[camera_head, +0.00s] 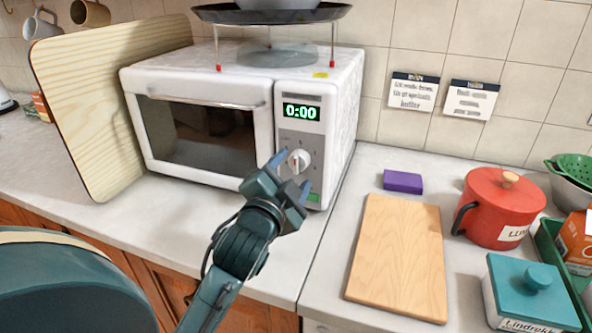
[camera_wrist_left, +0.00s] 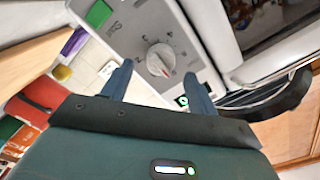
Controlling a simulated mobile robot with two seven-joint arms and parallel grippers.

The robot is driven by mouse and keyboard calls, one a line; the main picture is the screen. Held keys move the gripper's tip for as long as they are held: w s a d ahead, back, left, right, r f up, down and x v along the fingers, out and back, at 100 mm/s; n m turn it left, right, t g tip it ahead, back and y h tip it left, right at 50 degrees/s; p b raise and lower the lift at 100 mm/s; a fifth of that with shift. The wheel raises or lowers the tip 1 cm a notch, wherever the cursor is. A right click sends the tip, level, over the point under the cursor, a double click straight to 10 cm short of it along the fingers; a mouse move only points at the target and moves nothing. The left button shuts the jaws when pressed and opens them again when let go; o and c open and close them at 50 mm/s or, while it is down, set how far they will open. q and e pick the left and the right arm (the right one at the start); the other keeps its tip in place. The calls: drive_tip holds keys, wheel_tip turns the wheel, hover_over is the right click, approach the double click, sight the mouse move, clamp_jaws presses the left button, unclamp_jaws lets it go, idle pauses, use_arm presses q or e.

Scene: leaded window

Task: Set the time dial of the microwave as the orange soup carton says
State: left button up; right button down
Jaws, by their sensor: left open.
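The white microwave (camera_head: 200,115) stands on the counter with its door shut. Its display (camera_head: 301,112) reads 0:00 in green. The white time dial (camera_head: 299,160) sits below the display and shows large in the left wrist view (camera_wrist_left: 160,60), with a red mark on it. My left gripper (camera_head: 291,174) is open, its two fingers apart in front of the dial, one to each side; I cannot tell whether they touch it. The orange carton (camera_head: 574,240) is at the right edge, partly cut off; its text is not readable. My right gripper is not in view.
A wooden board (camera_head: 100,100) leans at the microwave's left. A pan (camera_head: 272,13) stands on a rack on top. Right of it lie a purple sponge (camera_head: 402,181), a cutting board (camera_head: 398,255), a red pot (camera_head: 500,205) and a teal-lidded box (camera_head: 530,295). Two note cards hang on the tiles.

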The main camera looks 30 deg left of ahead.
sight(297, 166)
use_arm(q)
drive_tip(key=shift+x, duration=1.15)
drive_tip(key=shift+w, duration=0.4)
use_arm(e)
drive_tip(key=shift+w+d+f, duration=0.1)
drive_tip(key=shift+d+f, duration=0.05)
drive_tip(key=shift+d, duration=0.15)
use_arm(q)
drive_tip(key=c, duration=1)
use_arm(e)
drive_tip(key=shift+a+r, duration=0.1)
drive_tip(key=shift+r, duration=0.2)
use_arm(q)
drive_tip(key=shift+p, duration=0.4)
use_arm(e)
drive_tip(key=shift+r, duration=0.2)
